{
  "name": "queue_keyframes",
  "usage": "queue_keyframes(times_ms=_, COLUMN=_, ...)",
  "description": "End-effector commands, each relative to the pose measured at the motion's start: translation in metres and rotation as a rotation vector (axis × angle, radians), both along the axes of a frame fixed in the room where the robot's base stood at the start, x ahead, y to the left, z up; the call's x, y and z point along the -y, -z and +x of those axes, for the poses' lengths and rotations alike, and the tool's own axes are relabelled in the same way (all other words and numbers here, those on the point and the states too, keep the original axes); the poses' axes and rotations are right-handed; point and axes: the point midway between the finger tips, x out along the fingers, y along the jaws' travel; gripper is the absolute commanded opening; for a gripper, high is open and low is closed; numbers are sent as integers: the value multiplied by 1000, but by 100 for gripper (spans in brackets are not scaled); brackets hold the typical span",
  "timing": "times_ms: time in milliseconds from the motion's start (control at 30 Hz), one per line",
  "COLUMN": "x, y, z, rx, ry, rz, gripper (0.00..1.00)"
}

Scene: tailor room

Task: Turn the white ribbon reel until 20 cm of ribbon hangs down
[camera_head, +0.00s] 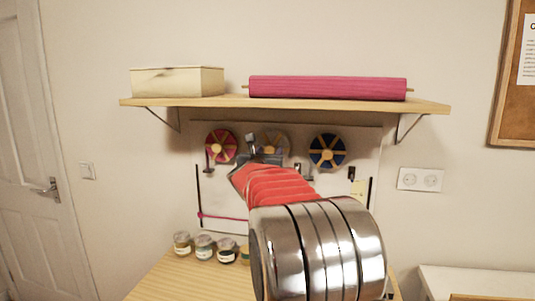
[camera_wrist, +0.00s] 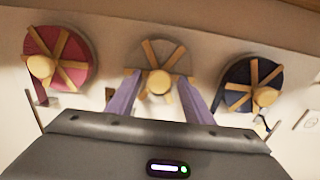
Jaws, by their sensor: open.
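The white ribbon reel (camera_wrist: 163,54) is the middle of three reels on the wall board, a pale disc with wooden spokes and a round wooden knob (camera_wrist: 159,82). My gripper (camera_wrist: 160,77) is open, its two fingers reaching toward this reel with the knob between them in the wrist view. I cannot tell whether either finger touches the knob. In the head view the white reel (camera_head: 277,141) is partly hidden behind my gripper (camera_head: 260,148). Any white ribbon hanging below it is hidden by my gripper and arm.
A red-pink reel (camera_head: 221,146) is on the left and a blue reel (camera_head: 327,151) on the right, both close to my gripper. Above is a shelf (camera_head: 225,101) with a cream box (camera_head: 178,81) and a magenta roll (camera_head: 327,87). Several jars (camera_head: 204,247) stand on the table (camera_head: 165,281) below.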

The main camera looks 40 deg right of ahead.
Motion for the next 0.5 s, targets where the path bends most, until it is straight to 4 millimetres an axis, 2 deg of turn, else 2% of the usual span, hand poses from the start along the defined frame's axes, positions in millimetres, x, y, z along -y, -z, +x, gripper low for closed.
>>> queue_keyframes(times_ms=267, x=0, y=0, z=0, rx=0, ry=0, rz=0, gripper=47)
queue_keyframes(times_ms=500, x=0, y=0, z=1, rx=0, ry=-1, rz=0, gripper=30)
